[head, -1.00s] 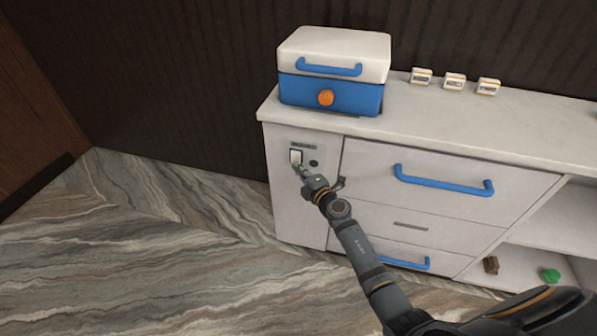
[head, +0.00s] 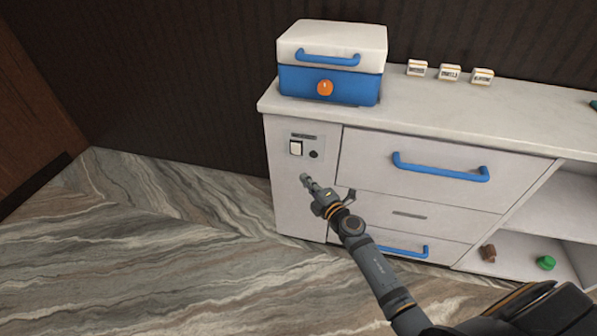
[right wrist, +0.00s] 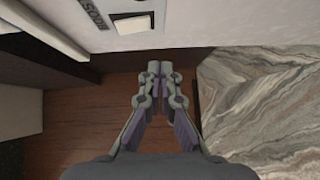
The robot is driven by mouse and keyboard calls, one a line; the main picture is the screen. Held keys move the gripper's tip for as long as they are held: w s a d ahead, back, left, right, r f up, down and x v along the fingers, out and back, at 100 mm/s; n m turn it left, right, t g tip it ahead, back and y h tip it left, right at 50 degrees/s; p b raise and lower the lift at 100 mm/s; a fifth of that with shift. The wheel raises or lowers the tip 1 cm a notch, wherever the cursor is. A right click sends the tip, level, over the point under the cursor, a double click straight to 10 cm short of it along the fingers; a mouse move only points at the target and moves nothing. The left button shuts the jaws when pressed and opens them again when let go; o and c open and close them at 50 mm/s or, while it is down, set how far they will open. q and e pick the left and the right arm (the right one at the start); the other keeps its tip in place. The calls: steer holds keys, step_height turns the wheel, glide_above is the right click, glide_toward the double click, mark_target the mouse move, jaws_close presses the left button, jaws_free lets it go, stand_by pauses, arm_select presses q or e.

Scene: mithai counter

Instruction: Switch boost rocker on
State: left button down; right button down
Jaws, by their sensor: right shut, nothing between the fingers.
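The boost rocker (head: 296,148) is a small white switch on a grey plate on the narrow left front panel of the counter. It also shows at the top of the right wrist view (right wrist: 133,24), beside the label "BOOST" (right wrist: 91,12). Its tilt is too small to tell for sure. My right gripper (head: 305,179) is shut and empty, below the rocker and apart from it. In the right wrist view its fingertips (right wrist: 160,68) are together, with nothing between them. My left gripper is not in view.
A dark round knob or socket (head: 314,154) sits right of the rocker. A blue and white box (head: 330,84) with an orange knob stands on the counter above. Drawers with blue handles (head: 440,172) are to the right. Floor at left is clear.

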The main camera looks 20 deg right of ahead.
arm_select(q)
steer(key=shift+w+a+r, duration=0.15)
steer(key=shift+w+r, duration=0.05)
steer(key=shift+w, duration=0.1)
arm_select(e)
steer(key=v, duration=0.4)
steer(key=shift+s+a, duration=0.2)
steer(key=shift+s, duration=0.05)
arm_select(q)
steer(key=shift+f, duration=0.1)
